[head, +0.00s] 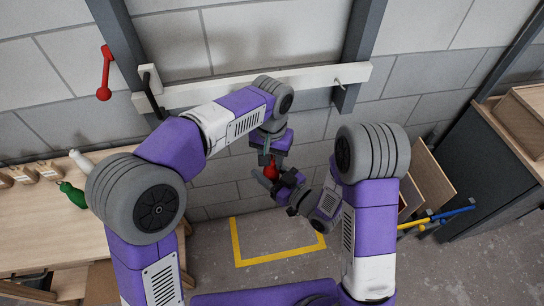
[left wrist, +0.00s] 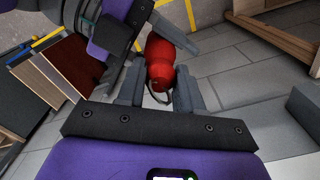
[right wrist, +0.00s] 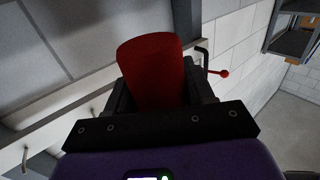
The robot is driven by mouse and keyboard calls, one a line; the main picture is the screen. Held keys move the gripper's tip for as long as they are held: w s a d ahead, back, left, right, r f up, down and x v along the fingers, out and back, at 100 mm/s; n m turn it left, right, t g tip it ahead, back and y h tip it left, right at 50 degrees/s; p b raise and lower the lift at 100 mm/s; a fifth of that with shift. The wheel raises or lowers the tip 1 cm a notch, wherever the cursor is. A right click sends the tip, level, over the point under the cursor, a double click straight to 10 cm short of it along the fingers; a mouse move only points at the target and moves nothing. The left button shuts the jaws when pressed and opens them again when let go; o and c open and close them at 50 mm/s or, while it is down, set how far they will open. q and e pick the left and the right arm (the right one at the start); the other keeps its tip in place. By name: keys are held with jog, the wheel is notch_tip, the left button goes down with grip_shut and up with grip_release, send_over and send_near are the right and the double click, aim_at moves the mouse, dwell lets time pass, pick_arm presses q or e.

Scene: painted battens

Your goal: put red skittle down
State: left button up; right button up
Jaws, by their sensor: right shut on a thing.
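The red skittle (head: 271,172) is in the air in front of the wall, between my two grippers. My right gripper (head: 279,181) is shut on it; in the right wrist view the wide red body (right wrist: 152,72) stands between the fingers. My left gripper (head: 266,158) is just above the skittle. In the left wrist view the skittle (left wrist: 160,62) has its rounded end between the left fingers, with gaps beside it, so that gripper looks open. A thin dark loop (left wrist: 166,97) shows near that end. Much of the skittle is hidden by the fingers in the head view.
A wooden bench (head: 30,235) at left bears a green skittle (head: 73,194) and a white one (head: 82,160). A white batten (head: 215,88) with pegs crosses the wall; a red lever (head: 104,75) is nearby. A yellow-outlined floor patch (head: 238,245) is clear. A dark cabinet (head: 490,175) stands right.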

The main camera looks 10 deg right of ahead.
jog(key=o, duration=1)
